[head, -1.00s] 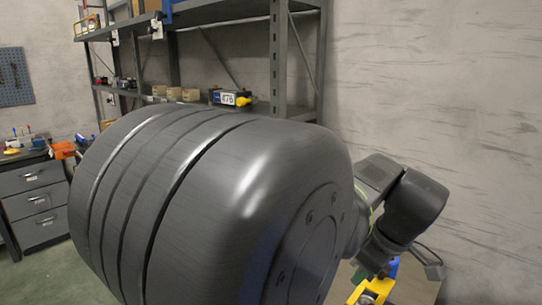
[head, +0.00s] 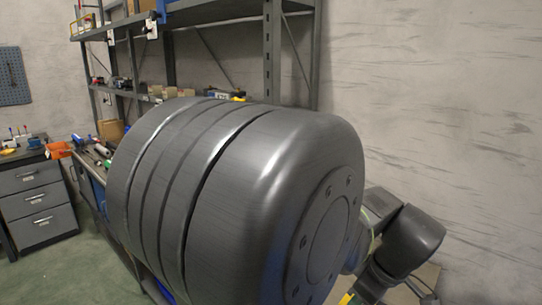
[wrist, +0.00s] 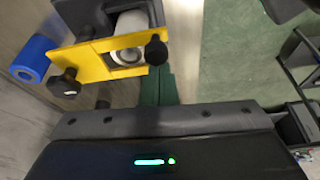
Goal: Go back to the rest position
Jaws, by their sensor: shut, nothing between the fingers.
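My gripper (wrist: 158,86) shows in the wrist view as narrow dark green fingers above its dark body. The fingers are together with nothing between them. Their tips are close to a yellow bracket (wrist: 92,64) with black knobs and a pale roller; I cannot tell whether they touch. In the head view my own large grey arm link fills the middle and hides most of the workspace and the gripper.
A blue cylinder (wrist: 30,58) lies left of the bracket. Green floor (wrist: 225,60) shows at upper right, with a dark metal frame (wrist: 300,65) at the right edge. A shelf rack (head: 272,60) stands behind my arm; a drawer cabinet (head: 38,205) stands at left.

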